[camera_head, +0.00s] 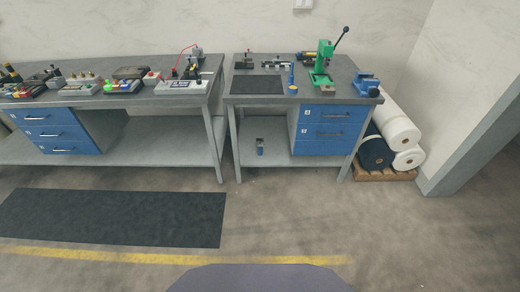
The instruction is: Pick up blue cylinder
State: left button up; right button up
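A small blue upright object (260,151), with a grey and dark part at its top, stands on the lower shelf of the right workbench, left of the drawers. It looks like a short cylinder, but is too small to be sure. Another slim blue upright object (292,76) with a yellow spot at its base is on the top of the same bench (235,98), left of a green press. I cannot tell from this view which is the blue cylinder. Neither of my grippers is in view.
The green lever press (322,66), a blue vise (367,83) and a black mat (257,85) are on the right bench. The left bench (185,99) holds several devices. White rolls (397,132) lie on a pallet at right. The floor in front is clear, with a dark mat (110,217).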

aim_at(259, 154)
jog(key=i+j+z, duration=0.3)
jog(key=i+j, duration=0.25)
jog(key=i, duration=0.25)
jog(key=i+j+z, duration=0.3)
jog(key=i+j, duration=0.4)
